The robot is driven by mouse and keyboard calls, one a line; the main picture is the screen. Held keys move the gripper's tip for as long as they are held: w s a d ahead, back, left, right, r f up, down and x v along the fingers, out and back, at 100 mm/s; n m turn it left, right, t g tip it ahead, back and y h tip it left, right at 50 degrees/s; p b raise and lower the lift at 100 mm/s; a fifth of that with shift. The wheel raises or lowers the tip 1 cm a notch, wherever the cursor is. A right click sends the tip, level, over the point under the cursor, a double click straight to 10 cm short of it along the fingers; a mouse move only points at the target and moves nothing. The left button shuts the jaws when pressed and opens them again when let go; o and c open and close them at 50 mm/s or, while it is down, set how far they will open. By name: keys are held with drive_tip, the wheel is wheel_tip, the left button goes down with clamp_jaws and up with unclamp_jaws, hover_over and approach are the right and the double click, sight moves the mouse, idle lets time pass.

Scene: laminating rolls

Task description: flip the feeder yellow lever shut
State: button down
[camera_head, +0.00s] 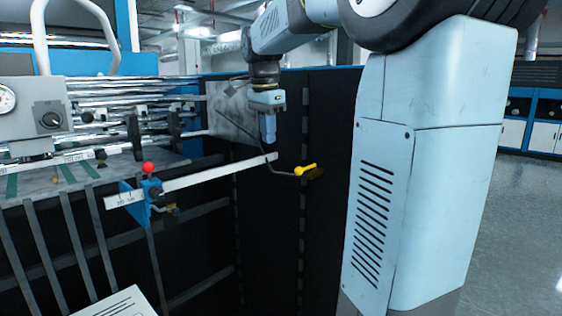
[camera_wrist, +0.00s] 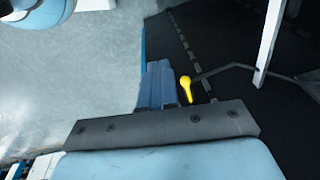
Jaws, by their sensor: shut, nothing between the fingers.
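The yellow lever (camera_head: 306,170) sits on the dark side of the feeder, right of the end of a white ruler bar. Its knob points up and right, away from a dark base. My gripper (camera_head: 269,136) is shut and empty, above and left of the lever in the head view. In the wrist view the lever (camera_wrist: 186,86) shows just right of my gripper's fingers (camera_wrist: 158,88), with a visible gap between them. I cannot tell the gap in depth.
The white ruler bar (camera_head: 205,181) juts across, left of the lever, with a blue clamp and red knob (camera_head: 148,168). A bent dark rod (camera_head: 272,165) runs beside the lever. A control box with a gauge (camera_head: 30,118) stands at left. Grey floor (camera_head: 520,220) is clear at right.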

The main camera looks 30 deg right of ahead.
sight(306, 168)
drive_tip(key=w+d+f+m+g, duration=0.1)
drive_tip(key=w+d+m+g, duration=0.1)
drive_tip(key=w+d+m, duration=0.2)
drive_tip(key=w+d+m+g, duration=0.2)
drive_tip(key=w+d+m, duration=0.3)
drive_tip(key=w+m, duration=0.4)
drive_tip(key=w, duration=0.4)
drive_tip(key=shift+f+m+h, duration=0.3)
drive_tip(key=shift+f+m, duration=0.05)
drive_tip(key=shift+m, duration=0.05)
drive_tip(key=shift+w, duration=0.1)
drive_tip(key=s+d+f, duration=0.3)
drive_tip(key=s+f, duration=0.3)
drive_tip(key=f, duration=0.4)
drive_tip(key=shift+d+f, duration=0.15)
drive_tip(key=shift+d, duration=0.05)
drive_tip(key=shift+a, duration=0.15)
